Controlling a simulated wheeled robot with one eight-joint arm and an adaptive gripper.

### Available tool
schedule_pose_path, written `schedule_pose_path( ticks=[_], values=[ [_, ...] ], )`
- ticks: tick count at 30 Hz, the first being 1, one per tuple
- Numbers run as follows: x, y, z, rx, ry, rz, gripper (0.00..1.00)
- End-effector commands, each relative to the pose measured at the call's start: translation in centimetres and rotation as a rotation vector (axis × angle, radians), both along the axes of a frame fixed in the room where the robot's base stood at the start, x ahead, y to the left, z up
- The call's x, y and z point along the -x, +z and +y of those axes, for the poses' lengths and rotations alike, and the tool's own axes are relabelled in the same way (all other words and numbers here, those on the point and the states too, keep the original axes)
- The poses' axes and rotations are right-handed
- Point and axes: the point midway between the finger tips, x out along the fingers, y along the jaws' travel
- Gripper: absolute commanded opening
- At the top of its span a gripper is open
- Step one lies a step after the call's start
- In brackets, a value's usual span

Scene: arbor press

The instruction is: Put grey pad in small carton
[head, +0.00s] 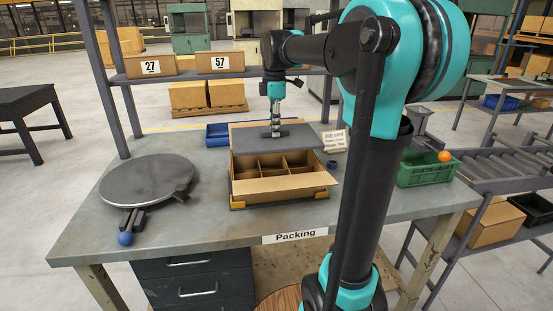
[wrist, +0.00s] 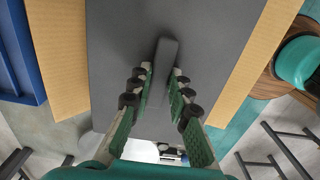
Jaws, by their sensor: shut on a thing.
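The grey pad (head: 250,140) is a flat dark sheet with a raised grip bar (wrist: 163,75) in its middle. My gripper (head: 275,134) points down and is shut on that bar; the fingers (wrist: 155,88) flank it in the wrist view. The pad appears level above the far part of the small open carton (head: 283,187), whose near compartments with cardboard dividers show. The pad hides the carton's far part. In the wrist view, tan carton flaps (wrist: 55,60) show on both sides of the pad. The exact height gap cannot be told.
A round dark plate device with a blue knob (head: 125,238) stands left on the packing table (head: 90,230). A blue bin (head: 217,133) is behind the carton. A green crate (head: 425,170) with an orange ball is at right. Boxes 27 (head: 150,67) and 57 (head: 219,63) sit on the shelf above.

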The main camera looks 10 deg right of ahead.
Motion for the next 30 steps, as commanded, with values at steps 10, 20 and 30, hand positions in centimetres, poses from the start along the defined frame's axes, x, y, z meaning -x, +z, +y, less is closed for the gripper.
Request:
schedule_pose_path(
  ticks=[10,20,30],
  values=[
    [0.0,-6.7,0.0,0.000,0.000,0.000,0.00],
    [-0.1,-10.1,0.0,0.000,0.000,0.000,0.00],
    [0.0,-11.1,0.0,0.000,0.000,0.000,0.00]
  ],
)
